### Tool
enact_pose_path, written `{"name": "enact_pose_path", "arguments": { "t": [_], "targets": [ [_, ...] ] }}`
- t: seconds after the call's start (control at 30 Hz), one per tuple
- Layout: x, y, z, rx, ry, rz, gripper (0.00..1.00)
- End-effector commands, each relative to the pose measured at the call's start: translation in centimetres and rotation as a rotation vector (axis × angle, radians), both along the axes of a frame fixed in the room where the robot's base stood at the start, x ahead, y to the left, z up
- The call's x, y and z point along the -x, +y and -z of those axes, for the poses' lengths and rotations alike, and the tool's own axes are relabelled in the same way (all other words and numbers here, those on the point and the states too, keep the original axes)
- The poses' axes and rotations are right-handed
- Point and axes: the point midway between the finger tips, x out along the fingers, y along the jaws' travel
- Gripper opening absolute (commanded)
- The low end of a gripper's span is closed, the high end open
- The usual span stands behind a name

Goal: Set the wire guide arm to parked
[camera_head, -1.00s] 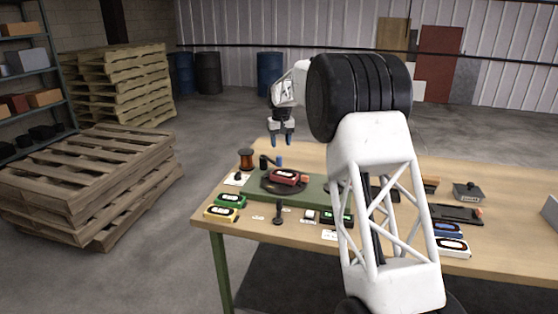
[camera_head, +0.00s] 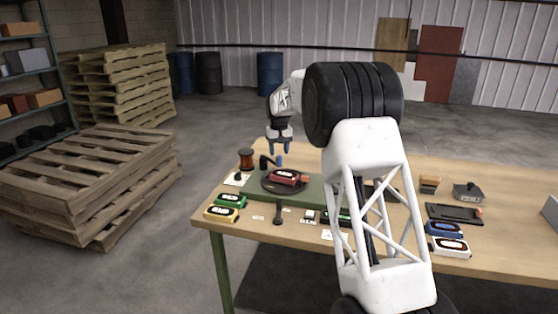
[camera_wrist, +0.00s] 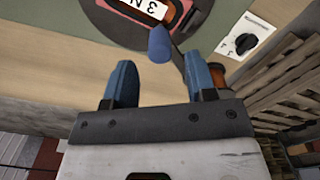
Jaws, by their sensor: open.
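The wire guide arm (camera_head: 266,161) is a dark lever with an upright blue knob at its end, beside the copper wire spool (camera_head: 246,158) at the table's far left. In the wrist view, its blue knob (camera_wrist: 160,45) shows ahead of the gap between my fingers. My gripper (camera_head: 279,150) is open and empty, fingers pointing down, just above the knob; it also shows in the wrist view (camera_wrist: 160,78). I cannot tell whether a finger touches the knob. The spool is partly hidden behind the right finger in the wrist view.
A dark turntable (camera_head: 266,188) with a red detector (camera_head: 284,177) stands close by on the green conveyor. A dial (camera_wrist: 246,36) on a white plate is near the spool. Green (camera_head: 231,201) and yellow (camera_head: 221,213) detectors and a black lever (camera_head: 278,213) lie nearer the front edge.

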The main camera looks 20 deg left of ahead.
Motion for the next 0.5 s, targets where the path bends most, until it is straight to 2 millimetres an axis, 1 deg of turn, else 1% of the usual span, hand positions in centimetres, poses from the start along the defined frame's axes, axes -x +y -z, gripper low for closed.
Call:
{"name": "enact_pose_path", "arguments": {
  "t": [0.1, 0.2, 0.4, 0.5],
  "targets": [
    [0.0, 0.0, 1.7, 0.001, 0.002, 0.000, 0.51],
    [0.0, 0.0, 2.8, 0.001, 0.002, 0.000, 0.51],
    [0.0, 0.0, 4.2, 0.000, 0.000, 0.000, 0.51],
    [0.0, 0.0, 4.5, 0.001, 0.001, 0.000, 0.51]
  ]
}}
